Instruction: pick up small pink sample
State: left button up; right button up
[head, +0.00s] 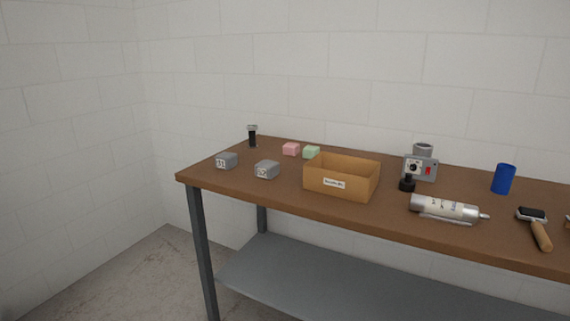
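The small pink sample (291,149) is a pink block lying on the brown workbench (240,192), toward its back left. A light green block (311,153) sits just to its right, close beside it. Neither of my grippers shows in the head view, so their state is hidden.
An open tan box (341,182) with a label stands right of the blocks. Two grey labelled blocks (267,170) sit in front-left, and a small black upright device (252,136) stands behind. A camera-like device, silver cylinder (445,208), blue cup (503,179) and wooden-handled tool (538,230) occupy the right.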

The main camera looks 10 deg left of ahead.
aim_at(290, 148)
jog(key=u, duration=1.15)
jog(key=i, duration=1.15)
jog(key=z, duration=0.35)
